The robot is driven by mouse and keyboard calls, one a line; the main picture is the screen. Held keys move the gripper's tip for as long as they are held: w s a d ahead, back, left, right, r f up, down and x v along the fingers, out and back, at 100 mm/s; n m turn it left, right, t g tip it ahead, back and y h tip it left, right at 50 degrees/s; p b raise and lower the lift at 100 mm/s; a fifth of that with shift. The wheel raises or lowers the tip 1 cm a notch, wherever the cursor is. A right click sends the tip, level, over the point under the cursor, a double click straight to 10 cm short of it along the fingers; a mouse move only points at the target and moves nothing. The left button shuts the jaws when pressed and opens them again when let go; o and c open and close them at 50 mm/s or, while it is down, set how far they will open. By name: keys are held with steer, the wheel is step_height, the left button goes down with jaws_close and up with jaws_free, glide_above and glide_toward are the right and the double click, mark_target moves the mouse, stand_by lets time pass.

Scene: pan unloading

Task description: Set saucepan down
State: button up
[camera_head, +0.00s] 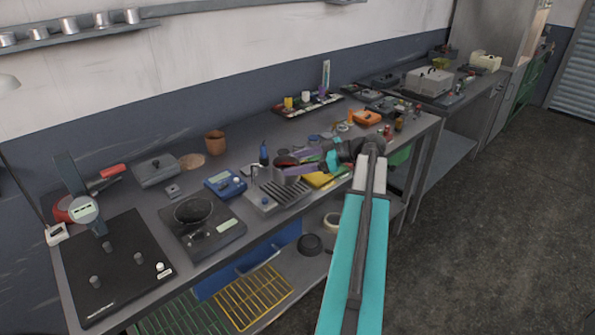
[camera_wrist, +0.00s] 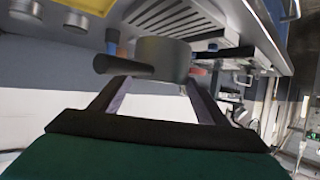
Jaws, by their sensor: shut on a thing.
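The saucepan (camera_head: 286,174) is a small grey metal pot, reddish inside, just above or on the grey slotted drain unit (camera_head: 292,190) at mid-bench; I cannot tell whether it touches. In the wrist view the saucepan (camera_wrist: 163,57) shows its round wall and a black handle pointing left. My gripper (camera_head: 288,165) reaches in from the right, its two purple-sided fingers around the pot. In the wrist view my gripper (camera_wrist: 160,78) is shut on the saucepan, a finger at either side. The slotted unit (camera_wrist: 172,19) shows behind it.
A dark pan (camera_head: 193,210) stands on a flat appliance to the left. A blue device (camera_head: 225,184) and a blue bottle (camera_head: 263,153) are close by. A yellow item (camera_head: 322,180) lies right of the slots. A brown pot (camera_head: 215,142) stands at the back.

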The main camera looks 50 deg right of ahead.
steer(key=shift+f, duration=0.1)
steer(key=shift+f+p, duration=0.7)
steer(key=shift+f, duration=0.9)
steer(key=shift+f, duration=0.15)
steer(key=o, duration=1.3)
steer(key=shift+o, duration=0.2)
steer(key=b+v, duration=0.3)
steer(key=v, duration=0.9)
steer(key=shift+b, duration=0.3)
steer(key=shift+s, duration=0.1)
